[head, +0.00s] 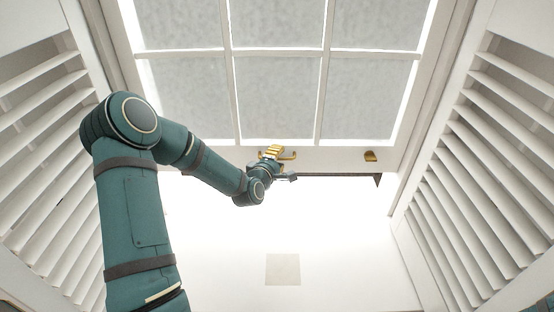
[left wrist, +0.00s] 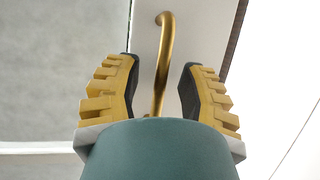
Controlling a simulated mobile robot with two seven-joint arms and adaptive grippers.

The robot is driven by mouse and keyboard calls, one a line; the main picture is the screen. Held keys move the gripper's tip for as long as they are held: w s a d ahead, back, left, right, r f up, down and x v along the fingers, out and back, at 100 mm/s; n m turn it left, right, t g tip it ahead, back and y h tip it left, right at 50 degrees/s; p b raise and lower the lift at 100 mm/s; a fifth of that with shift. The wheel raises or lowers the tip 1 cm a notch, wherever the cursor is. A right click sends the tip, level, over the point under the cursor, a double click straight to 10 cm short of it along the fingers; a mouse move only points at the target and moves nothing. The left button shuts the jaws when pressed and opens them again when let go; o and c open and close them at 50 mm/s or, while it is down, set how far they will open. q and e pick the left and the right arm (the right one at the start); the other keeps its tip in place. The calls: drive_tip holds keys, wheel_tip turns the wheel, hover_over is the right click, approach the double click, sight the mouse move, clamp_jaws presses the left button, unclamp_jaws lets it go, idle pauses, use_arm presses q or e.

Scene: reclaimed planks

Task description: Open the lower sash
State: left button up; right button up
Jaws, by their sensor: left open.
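The lower sash (head: 345,157) is a white frame with grey frosted panes in the head view. Its bottom rail carries a brass handle (head: 291,155) near the middle and a small brass fitting (head: 370,156) to the right. My left gripper (head: 272,152) is at the middle handle. In the left wrist view, the brass handle (left wrist: 165,60) runs between the open yellow fingers (left wrist: 160,85), with space on both sides. The handle's near end is hidden behind my wrist. My right gripper is out of view.
White louvred shutters stand on the left (head: 45,130) and right (head: 490,140). A dark strip (head: 340,175) runs under the sash rail; I cannot tell its depth. Below it is a bright white surface with a beige square (head: 283,269). The space right of my left arm is clear.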

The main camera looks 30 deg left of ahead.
use_arm(q)
drive_tip(key=v, duration=1.2)
drive_tip(key=s+d+f+m+g+h, duration=0.2)
drive_tip(key=d+f+m+g+h, duration=0.5)
drive_tip(key=d+f, duration=0.55)
drive_tip(key=s+d+f+m+g, duration=0.7)
drive_tip(key=s+d+f+m, duration=0.2)
drive_tip(key=s+d+m, duration=0.3)
drive_tip(key=shift+s+d+f+y, duration=0.3)
drive_tip(key=shift+s+d+f, duration=0.1)
drive_tip(key=shift+s+d, duration=0.3)
drive_tip(key=shift+a, duration=0.1)
